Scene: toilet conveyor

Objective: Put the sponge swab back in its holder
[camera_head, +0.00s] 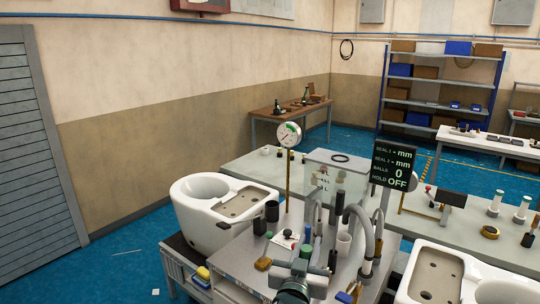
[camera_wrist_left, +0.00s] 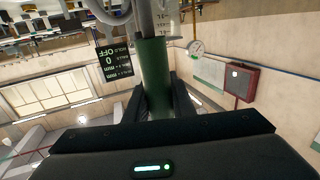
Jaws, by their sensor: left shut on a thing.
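My left gripper (camera_head: 301,268) is low in the middle of the head view, over the near workbench. In the left wrist view its two dark fingers (camera_wrist_left: 157,100) are shut on a dark green cylinder (camera_wrist_left: 153,70), with a pale grey shaft beyond it. This looks like the handle of the sponge swab; its green top (camera_head: 306,250) shows in the head view. The sponge end is not clearly visible. I cannot tell which upright container is the holder; a white cup (camera_head: 344,244) and a black cylinder (camera_head: 272,211) stand nearby. My right gripper is not in view.
Curved grey hoses (camera_head: 366,225) rise close to the right of my gripper. A dial gauge on a rod (camera_head: 288,135) and a display (camera_head: 392,166) stand behind. White toilet bowls stand left (camera_head: 190,212) and right (camera_head: 412,283). A yellow-topped item (camera_head: 203,272) lies lower left.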

